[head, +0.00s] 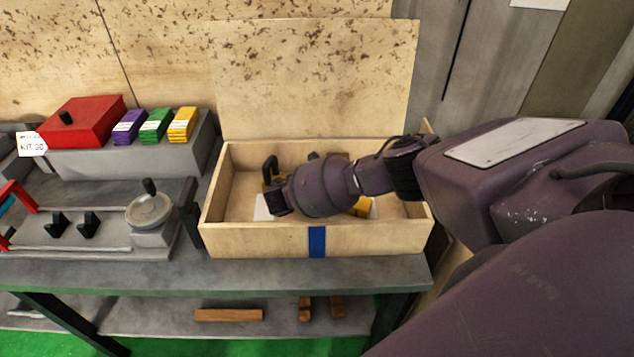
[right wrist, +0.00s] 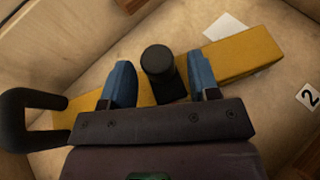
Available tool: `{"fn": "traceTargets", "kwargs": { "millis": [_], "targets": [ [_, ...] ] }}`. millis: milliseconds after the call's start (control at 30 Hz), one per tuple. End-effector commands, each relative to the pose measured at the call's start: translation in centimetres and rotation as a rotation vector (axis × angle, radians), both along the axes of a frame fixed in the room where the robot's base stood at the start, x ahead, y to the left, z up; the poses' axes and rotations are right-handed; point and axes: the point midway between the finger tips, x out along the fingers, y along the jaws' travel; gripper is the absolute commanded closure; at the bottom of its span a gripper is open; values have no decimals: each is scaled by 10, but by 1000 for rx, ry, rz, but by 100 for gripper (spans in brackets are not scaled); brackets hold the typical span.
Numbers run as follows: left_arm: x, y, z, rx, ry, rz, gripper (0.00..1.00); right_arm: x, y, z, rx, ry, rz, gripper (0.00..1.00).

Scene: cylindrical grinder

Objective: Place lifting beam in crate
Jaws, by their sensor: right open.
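The lifting beam is a yellow bar (right wrist: 240,55) with a black round-topped post (right wrist: 158,62) at its middle and a black loop handle (right wrist: 30,110) at its left end. It lies in the wooden crate (head: 260,240); in the head view my right arm covers most of it, leaving a yellow part (head: 361,207) in sight. My right gripper (right wrist: 161,80) is over the beam, its blue fingers open on either side of the post, with gaps visible. In the head view its fingers are hidden behind my wrist. My left gripper is not in view.
White cards, one marked 2 (right wrist: 309,95), lie on the crate floor. The crate's raised lid (head: 315,80) stands behind it. To the left are a red box (head: 85,120), coloured blocks (head: 155,125) and a fixture with a handwheel (head: 150,210). Wooden pieces (head: 228,315) lie on the lower shelf.

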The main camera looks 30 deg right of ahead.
Motion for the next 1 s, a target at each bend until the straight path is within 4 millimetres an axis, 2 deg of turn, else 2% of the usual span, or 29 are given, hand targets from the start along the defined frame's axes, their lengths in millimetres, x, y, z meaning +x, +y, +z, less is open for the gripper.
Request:
{"fn": "traceTargets", "kwargs": {
  "millis": [167,533,700,1000],
  "targets": [
    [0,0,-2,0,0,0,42,-4,12,5,2,0,2,44],
    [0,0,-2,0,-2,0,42,-21,56,25,1,0,2,44],
    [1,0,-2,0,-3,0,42,-24,64,29,0,-1,1,44],
    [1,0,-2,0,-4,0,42,-25,65,29,0,-1,1,44]
  ]
}}
